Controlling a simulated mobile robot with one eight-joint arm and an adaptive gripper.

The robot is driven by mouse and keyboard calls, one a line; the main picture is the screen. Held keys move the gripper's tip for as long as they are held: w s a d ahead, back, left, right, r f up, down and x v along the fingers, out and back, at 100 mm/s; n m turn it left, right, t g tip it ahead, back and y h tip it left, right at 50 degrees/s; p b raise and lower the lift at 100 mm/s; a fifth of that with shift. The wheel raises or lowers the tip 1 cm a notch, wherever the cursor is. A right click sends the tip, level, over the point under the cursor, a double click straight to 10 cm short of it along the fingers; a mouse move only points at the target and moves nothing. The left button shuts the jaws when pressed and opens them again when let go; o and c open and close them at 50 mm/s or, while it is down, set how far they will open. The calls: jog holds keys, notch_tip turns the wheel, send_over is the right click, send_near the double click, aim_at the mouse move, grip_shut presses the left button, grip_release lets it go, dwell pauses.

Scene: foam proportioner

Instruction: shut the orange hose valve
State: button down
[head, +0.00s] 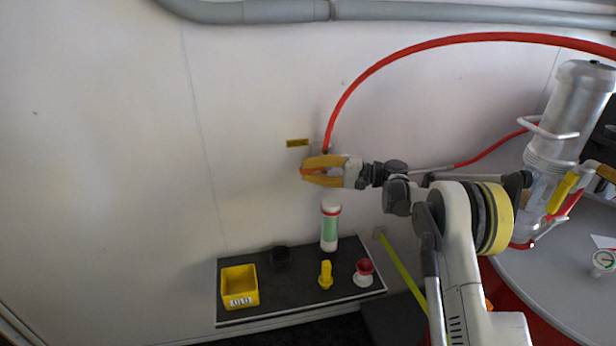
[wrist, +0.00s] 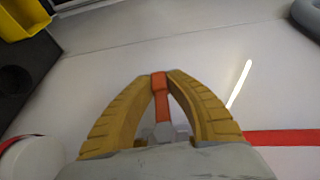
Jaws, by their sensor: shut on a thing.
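The orange hose valve shows in the wrist view as an orange lever handle (wrist: 160,92) with a grey metal body (wrist: 162,132) at its base. My gripper (wrist: 160,78) has its two yellow fingers closed on the handle's end, one on each side. In the head view my gripper (head: 306,170) is at the wall, just below the lower end of the red hose (head: 345,100). A bit of the orange handle (head: 306,171) shows between the fingertips there. The rest of the valve is mostly hidden by the fingers in the head view.
Below, a dark shelf (head: 305,297) bears a yellow bin (head: 240,285), a white-green bottle (head: 330,226), a yellow part (head: 325,274), a red-white cup (head: 364,271) and a black cup (head: 281,257). A metal cylinder (head: 575,110) stands right.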

jog(key=shift+r, duration=0.2)
dwell(0.4)
jog(key=c, duration=1.3)
grip_release()
jog(key=shift+a, duration=0.15)
jog(key=s+d, duration=0.1)
jog(key=d, duration=1.1)
jog(key=shift+s, duration=0.2)
jog(key=shift+f, duration=0.1)
